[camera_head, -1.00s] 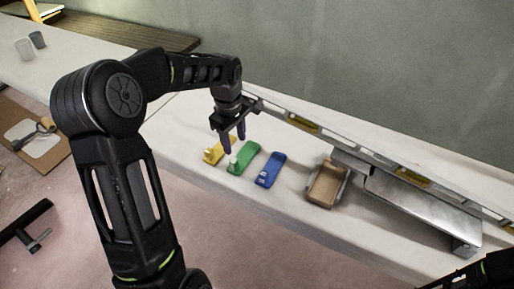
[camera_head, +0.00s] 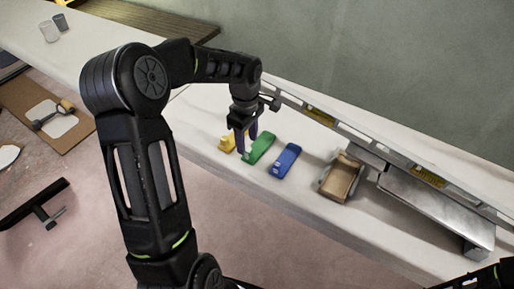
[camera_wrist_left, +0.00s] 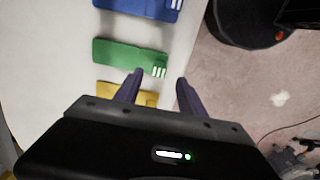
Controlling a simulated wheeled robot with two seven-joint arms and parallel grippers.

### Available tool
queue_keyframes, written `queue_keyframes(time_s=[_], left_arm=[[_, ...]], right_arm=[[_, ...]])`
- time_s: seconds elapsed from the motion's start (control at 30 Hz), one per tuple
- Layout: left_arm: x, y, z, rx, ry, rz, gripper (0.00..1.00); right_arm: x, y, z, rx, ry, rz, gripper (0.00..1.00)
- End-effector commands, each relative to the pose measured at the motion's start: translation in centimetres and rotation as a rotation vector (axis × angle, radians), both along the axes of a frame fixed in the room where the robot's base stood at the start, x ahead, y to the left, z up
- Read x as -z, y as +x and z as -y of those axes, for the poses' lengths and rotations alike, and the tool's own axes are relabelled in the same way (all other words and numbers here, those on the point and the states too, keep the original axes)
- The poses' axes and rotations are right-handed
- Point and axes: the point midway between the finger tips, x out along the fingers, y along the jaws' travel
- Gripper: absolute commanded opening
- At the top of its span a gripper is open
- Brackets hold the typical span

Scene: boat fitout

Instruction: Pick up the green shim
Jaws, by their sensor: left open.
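The green shim (camera_head: 261,148) lies flat on the white bench between a yellow shim (camera_head: 227,143) and a blue shim (camera_head: 285,161). My left gripper (camera_head: 246,148) points down over the green shim's left side and hides part of the yellow one. In the left wrist view the green shim (camera_wrist_left: 128,57) lies just beyond my fingertips, and its white-striped end is nearest them. The yellow shim (camera_wrist_left: 130,95) is partly behind the near finger, and the blue shim (camera_wrist_left: 140,8) is at the top edge.
A tan-lined tray (camera_head: 342,178) stands right of the shims. A long spirit level (camera_head: 330,122) and a metal bar (camera_head: 430,208) lie along the back and right. Two cups (camera_head: 50,30) stand far left. The bench's front edge is close to the shims.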

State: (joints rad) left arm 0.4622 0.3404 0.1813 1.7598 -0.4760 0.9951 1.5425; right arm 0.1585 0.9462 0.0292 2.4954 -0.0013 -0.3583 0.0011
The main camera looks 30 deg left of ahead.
Motion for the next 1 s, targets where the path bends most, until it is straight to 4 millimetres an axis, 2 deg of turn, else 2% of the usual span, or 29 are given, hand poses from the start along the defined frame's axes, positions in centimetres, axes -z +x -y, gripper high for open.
queue_keyframes(time_s=[0.23,0.5,0.6,1.0], left_arm=[[0.7,0.0,0.1,0.000,-0.001,-0.002,0.47],[4.4,0.2,0.3,0.000,-0.001,-0.003,0.47],[5.1,0.2,0.3,0.000,0.000,-0.001,0.47],[5.2,0.2,0.3,0.000,0.000,0.001,0.47]], right_arm=[[-0.2,0.0,0.0,0.000,0.000,0.000,0.36],[-0.8,0.0,0.0,0.000,0.000,0.000,0.36],[-0.8,0.0,0.0,0.000,0.000,-0.001,0.36],[-0.8,0.0,0.0,0.000,0.000,-0.001,0.36]])
